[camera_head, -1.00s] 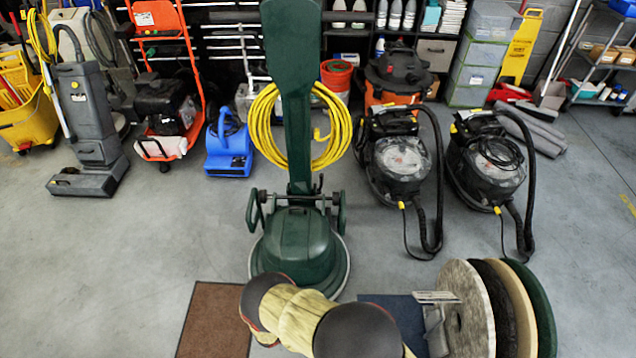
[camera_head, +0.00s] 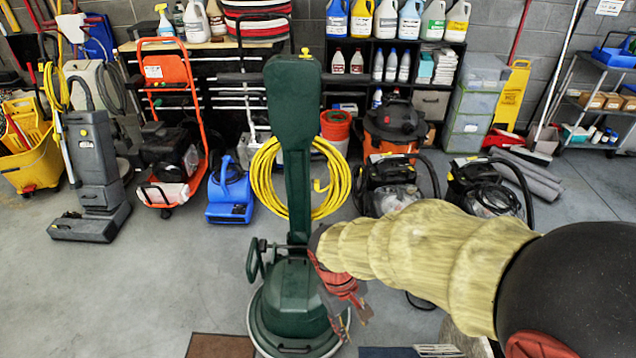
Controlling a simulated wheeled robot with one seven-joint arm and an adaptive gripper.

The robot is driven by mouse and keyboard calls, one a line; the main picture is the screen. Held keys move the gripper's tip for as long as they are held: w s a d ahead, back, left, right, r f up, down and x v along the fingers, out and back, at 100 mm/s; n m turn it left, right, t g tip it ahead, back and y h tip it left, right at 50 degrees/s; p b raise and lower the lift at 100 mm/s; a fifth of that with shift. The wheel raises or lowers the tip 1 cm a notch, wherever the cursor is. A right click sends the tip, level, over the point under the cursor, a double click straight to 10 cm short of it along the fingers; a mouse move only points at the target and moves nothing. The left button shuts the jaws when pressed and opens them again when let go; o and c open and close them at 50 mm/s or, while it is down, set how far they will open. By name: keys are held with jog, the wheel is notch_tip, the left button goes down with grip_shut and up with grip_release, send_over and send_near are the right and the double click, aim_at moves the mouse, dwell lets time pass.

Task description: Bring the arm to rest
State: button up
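My arm, in yellowish ribbed sleeving with dark joints, reaches in from the lower right of the head view. It is bent down at its far end. My gripper (camera_head: 352,318) hangs from that end, with red on its body and grey fingertips. The tips look apart, with nothing seen between them. In the picture it overlaps the right side of the green floor machine's base (camera_head: 285,300); I cannot tell whether they touch.
The green floor machine's upright handle (camera_head: 293,130) carries a coiled yellow cord (camera_head: 268,180). A blue blower (camera_head: 230,190) and a grey upright cleaner (camera_head: 95,175) stand left. Vacuums stand behind my arm. A brown mat (camera_head: 220,346) lies at the bottom.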

jog(key=s+d+r+m+t+p, duration=0.1)
jog(key=s+d+r+m+t, duration=0.1)
jog(key=r, duration=0.6)
jog(key=s+d+r+m+t+y+p, duration=0.1)
jog(key=s+d+r+m+t, duration=0.1)
jog(key=d+r, duration=0.3)
jog(key=s+d+r+m+t+y+p, duration=0.1)
jog(key=d+r, duration=0.3)
jog(key=r, duration=0.7)
jog(key=shift+s+m+t, duration=0.7)
jog(key=shift+t, duration=0.1)
